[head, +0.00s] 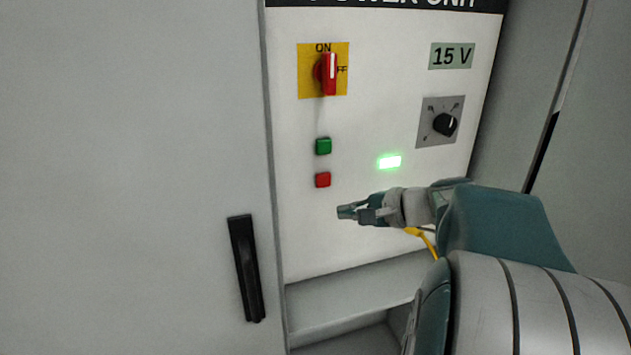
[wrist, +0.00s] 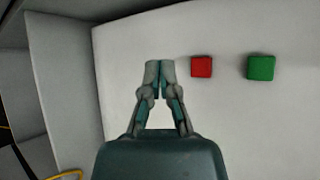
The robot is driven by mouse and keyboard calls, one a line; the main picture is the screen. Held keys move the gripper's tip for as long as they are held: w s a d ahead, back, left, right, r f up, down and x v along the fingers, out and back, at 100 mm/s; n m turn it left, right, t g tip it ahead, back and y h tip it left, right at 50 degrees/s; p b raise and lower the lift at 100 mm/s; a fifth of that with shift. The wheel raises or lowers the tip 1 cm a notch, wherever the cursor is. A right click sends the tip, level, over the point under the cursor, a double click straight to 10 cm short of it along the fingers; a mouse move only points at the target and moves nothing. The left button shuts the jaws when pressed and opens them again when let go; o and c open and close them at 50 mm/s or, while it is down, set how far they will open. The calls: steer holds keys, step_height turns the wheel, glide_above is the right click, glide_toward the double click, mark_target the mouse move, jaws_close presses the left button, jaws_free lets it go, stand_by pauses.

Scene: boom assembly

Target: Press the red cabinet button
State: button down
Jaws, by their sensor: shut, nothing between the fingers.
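The red button (head: 323,180) is a small square button on the white cabinet panel (head: 350,240), just below a green button (head: 323,146). In the wrist view the red button (wrist: 202,67) is right of my fingertips, with the green button (wrist: 261,68) further right. My gripper (head: 344,212) is shut and empty. In the head view its tips are below and slightly right of the red button. In the wrist view my gripper (wrist: 159,65) shows its two fingertips together, apart from the red button in the picture. How far the tips are from the panel is hard to tell.
Above are a red rotary switch (head: 327,73) on a yellow plate, a 15 V label (head: 452,56), a black knob (head: 445,124) and a lit green lamp (head: 389,162). A grey door with a black handle (head: 246,268) is at left. A yellow cable (head: 424,240) shows behind my arm.

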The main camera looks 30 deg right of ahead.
mark_target(320, 187)
steer(key=w+d, duration=0.2)
steer(key=w, duration=0.6)
steer(key=shift+d, duration=0.15)
steer(key=shift+w, duration=0.15)
stand_by(1.1)
steer(key=shift+w+d, duration=0.1)
steer(key=shift+w, duration=0.15)
steer(key=shift+w+d, duration=0.1)
steer(key=shift+w, duration=0.35)
stand_by(0.8)
steer(key=shift+s, duration=0.15)
steer(key=shift+s+a+r, duration=0.1)
steer(key=shift+s+a, duration=0.15)
steer(key=shift+s, duration=0.5)
steer(key=shift+s, duration=0.1)
steer(key=shift+s+a, duration=0.2)
steer(key=shift+s, duration=0.55)
steer(key=shift+s+a, duration=0.2)
steer(key=shift+s, duration=0.6)
steer(key=shift+s+a, duration=0.2)
steer(key=shift+s, duration=0.55)
